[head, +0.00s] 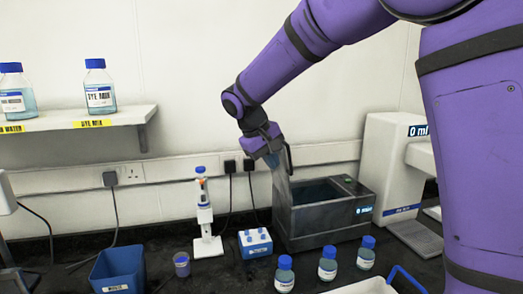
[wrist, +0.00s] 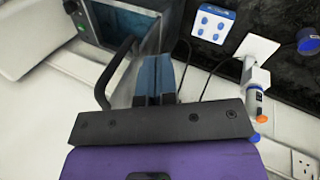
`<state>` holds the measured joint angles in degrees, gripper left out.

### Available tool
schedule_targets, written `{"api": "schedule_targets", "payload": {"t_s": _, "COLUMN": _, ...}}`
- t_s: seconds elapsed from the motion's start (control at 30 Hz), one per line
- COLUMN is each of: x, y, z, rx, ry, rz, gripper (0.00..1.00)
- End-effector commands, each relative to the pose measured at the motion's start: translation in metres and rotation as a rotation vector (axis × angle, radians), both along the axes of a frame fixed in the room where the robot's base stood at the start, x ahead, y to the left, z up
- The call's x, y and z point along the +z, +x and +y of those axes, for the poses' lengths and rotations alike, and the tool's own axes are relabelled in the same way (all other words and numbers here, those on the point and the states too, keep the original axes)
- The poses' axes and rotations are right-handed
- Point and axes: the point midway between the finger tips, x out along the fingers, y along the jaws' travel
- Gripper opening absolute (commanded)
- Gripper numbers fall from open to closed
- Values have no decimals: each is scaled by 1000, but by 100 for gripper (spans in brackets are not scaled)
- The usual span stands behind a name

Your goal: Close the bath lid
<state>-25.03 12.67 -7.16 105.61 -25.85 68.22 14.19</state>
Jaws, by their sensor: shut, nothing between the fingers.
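The bath (head: 322,240) is a dark grey box on the bench, with an open top and a "0 ml" display on its front. Its lid (head: 283,190) is a see-through panel raised steeply at the bath's left side, with a black handle (head: 289,158) near its top. My gripper (head: 272,161) is shut and empty at the lid's upper left, close to the handle. In the wrist view, the blue fingertips (wrist: 155,72) overlap the lid, and the handle (wrist: 108,78) is left of them. I cannot tell whether they touch the lid.
A pipette stand (head: 207,225) and a blue-white tube rack (head: 255,242) stand left of the bath. Several blue-capped bottles (head: 327,263) stand in front. A white dispenser (head: 385,165) is at the right. A shelf (head: 80,122) hangs at the upper left.

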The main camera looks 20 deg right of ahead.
Motion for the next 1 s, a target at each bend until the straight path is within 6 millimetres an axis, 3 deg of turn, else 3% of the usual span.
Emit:
{"api": "schedule_targets", "payload": {"t_s": 0.2, "x": 5, "y": 4, "z": -23, "rx": 0, "ry": 0, "rz": -1, "gripper": 0}}
{"api": "schedule_targets", "payload": {"t_s": 0.77, "x": 7, "y": 5, "z": -29, "rx": -1, "ry": 8, "rz": -2, "gripper": 0}}
{"api": "schedule_targets", "payload": {"t_s": 1.0, "x": 11, "y": 5, "z": -45, "rx": -4, "ry": 84, "rz": -3, "gripper": 0}}
